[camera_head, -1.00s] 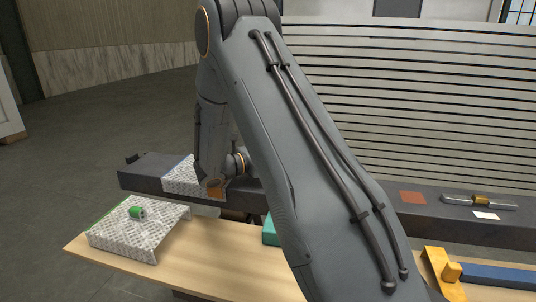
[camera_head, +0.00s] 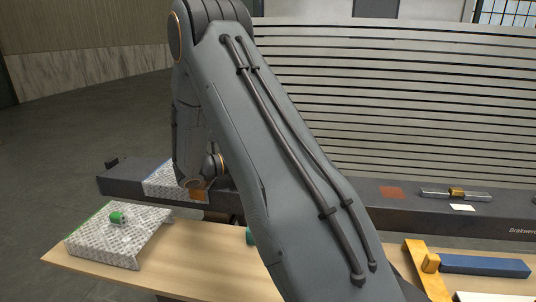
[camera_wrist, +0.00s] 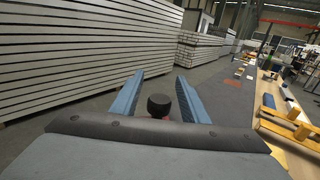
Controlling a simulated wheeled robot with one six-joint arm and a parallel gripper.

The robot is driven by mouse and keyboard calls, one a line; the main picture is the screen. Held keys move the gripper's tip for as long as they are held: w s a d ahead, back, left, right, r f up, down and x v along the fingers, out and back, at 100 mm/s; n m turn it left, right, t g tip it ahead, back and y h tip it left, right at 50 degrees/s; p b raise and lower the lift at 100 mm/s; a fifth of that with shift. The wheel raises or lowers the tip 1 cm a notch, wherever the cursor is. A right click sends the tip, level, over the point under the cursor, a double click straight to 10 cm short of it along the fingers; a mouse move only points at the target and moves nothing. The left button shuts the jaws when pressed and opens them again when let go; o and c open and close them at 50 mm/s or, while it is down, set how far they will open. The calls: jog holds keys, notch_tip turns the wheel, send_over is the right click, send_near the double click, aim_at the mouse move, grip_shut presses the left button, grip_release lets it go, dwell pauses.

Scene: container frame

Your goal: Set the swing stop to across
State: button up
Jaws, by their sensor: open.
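In the wrist view my gripper (camera_wrist: 160,79) is open, its two blue fingers spread. A black round knob (camera_wrist: 158,104) with a bit of red under it shows between the fingers; I cannot tell whether they touch it. I cannot tell for sure which part is the swing stop. In the head view my arm hides the gripper and the knob. A silver bar with a brass collar (camera_head: 456,193) lies on the long dark beam (camera_head: 385,207) at the right, beside a white label (camera_head: 462,208).
A yellow bracket (camera_head: 416,262) with a blue bar (camera_head: 485,265) is on the wooden table (camera_head: 190,271) at front right. A checker-plate step (camera_head: 112,243) with a green-ended roller (camera_head: 117,218) is at the left. A slatted wall (camera_head: 400,90) stands behind.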

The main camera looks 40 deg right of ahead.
jog(key=shift+r, duration=0.1)
notch_tip(320, 180, up, 10)
jog(key=shift+b, duration=0.35)
